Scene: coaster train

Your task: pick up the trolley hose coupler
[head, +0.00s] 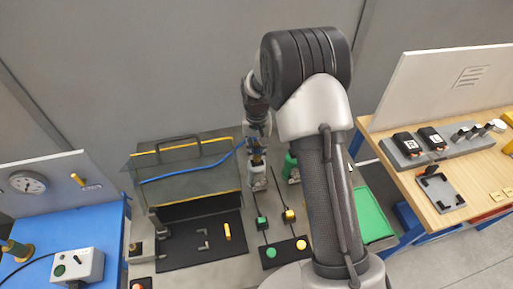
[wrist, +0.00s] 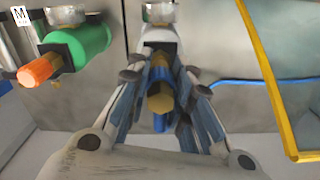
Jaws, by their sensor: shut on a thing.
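The trolley hose coupler (wrist: 160,98), a blue body with a yellow-orange end, sits between the fingers in the wrist view. My gripper (wrist: 160,76) is shut on it, with one finger on each side. The coupler's far end meets a pale fitting, and I cannot tell whether it is still seated there. In the head view my gripper (head: 257,158) points down at the back of the trolley, and its fingers mostly hide the coupler. A blue hose (head: 190,173) runs from the left toward my gripper.
A green coupler-like part (wrist: 88,44) with an orange tip stands close by on the left. A clear cover with yellow edges (head: 185,190) is left of my gripper. Blue (head: 100,215) and wooden (head: 445,185) benches flank the trolley. Green and yellow buttons (head: 271,252) are in front.

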